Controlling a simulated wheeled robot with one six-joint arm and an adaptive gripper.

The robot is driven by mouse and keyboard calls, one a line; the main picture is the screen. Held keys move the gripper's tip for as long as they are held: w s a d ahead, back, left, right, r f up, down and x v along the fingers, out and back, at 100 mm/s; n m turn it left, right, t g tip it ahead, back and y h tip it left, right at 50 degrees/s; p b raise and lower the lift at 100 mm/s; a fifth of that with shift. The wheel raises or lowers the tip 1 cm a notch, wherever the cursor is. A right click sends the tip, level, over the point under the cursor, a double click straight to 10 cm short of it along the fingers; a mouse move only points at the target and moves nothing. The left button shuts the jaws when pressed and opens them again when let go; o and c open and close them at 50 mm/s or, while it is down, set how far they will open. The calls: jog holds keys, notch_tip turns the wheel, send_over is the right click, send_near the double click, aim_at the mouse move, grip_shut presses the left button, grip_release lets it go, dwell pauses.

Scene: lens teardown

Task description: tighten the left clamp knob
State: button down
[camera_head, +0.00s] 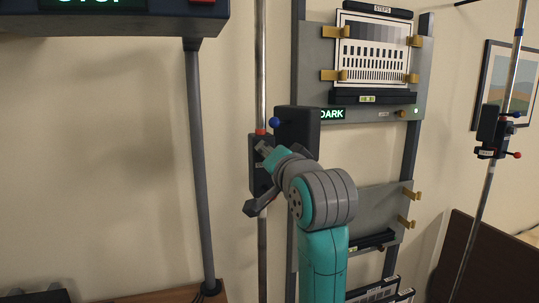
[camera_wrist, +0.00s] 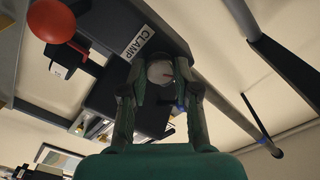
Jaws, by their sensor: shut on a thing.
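The left clamp is a dark block (camera_head: 258,178) on the left upright pole, with a red ball (camera_head: 261,132) and a blue ball (camera_head: 275,122) at its top. In the wrist view the clamp body (camera_wrist: 118,25) carries a "CLAMP" label, and a red ball (camera_wrist: 52,20) shows large at upper left. My gripper (camera_head: 265,149) reaches the clamp's face. The knob is hidden in the head view.
A grey board (camera_head: 310,60) with a test chart (camera_head: 372,48) stands right of the pole. Another clamp (camera_head: 492,130) is on the far right pole. A dark box with a green sign (camera_head: 125,28) hangs upper left. The wall between is bare.

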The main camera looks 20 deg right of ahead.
jog(key=m, duration=0.5)
jog(key=shift+f+m, duration=0.1)
jog(key=shift+m, duration=0.3)
dwell(0.4)
jog(key=c, duration=0.8)
grip_release()
jog(key=shift+c, duration=0.2)
jog(key=s, duration=1.2)
